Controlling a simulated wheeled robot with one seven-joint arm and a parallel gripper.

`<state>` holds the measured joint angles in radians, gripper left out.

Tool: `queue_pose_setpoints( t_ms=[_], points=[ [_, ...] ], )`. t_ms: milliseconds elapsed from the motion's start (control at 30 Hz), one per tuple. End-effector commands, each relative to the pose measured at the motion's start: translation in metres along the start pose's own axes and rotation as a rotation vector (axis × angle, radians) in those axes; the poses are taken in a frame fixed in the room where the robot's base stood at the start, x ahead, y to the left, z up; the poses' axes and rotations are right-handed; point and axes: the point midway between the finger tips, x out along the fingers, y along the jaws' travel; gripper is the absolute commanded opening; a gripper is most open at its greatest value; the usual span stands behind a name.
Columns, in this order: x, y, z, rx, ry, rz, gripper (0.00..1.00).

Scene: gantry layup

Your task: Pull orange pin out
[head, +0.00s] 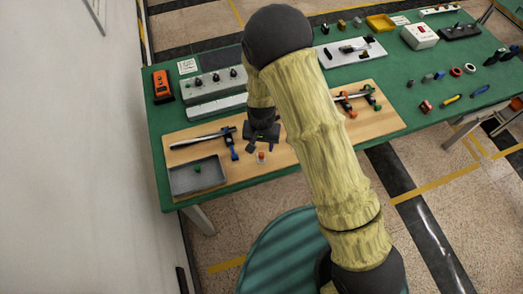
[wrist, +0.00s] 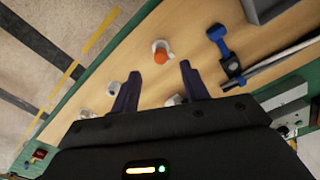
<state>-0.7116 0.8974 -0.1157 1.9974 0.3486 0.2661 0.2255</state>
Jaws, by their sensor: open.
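The orange pin (head: 261,154) stands on the wooden board (head: 222,152), close in front of my gripper (head: 256,149) in the head view. In the wrist view the orange pin (wrist: 161,56) sits in a small whitish holder (wrist: 158,45). It lies just beyond the gap between the two dark fingers of my gripper (wrist: 160,69). The fingers are spread open with nothing between them. They look apart from the pin, but the height gap cannot be told.
A grey tray (head: 181,182) with a green pin (head: 197,169) stands at the board's left. A blue clamp (wrist: 228,60) with a metal bar lies near the pin. Another whitish holder (wrist: 85,89) shows at left. A grey knobbed block (head: 217,82) stands behind the board.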

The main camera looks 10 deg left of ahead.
Motion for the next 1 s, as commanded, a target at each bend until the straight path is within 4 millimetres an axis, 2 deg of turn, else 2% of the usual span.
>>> queue_pose_setpoints(
  t_ms=[200, 400, 733, 767, 900, 1000],
  points=[
    [0.031, 0.000, 0.001, -0.001, -0.003, 0.001, 0.45],
    [0.051, -0.001, 0.001, -0.002, -0.002, 0.000, 0.45],
    [0.055, -0.002, 0.001, -0.004, 0.001, -0.001, 0.45],
    [0.055, -0.002, 0.001, -0.004, 0.001, -0.001, 0.43],
    [0.055, -0.002, 0.001, -0.004, 0.000, -0.001, 0.16],
    [0.055, -0.002, 0.001, -0.004, 0.000, -0.001, 0.00]
  ],
)
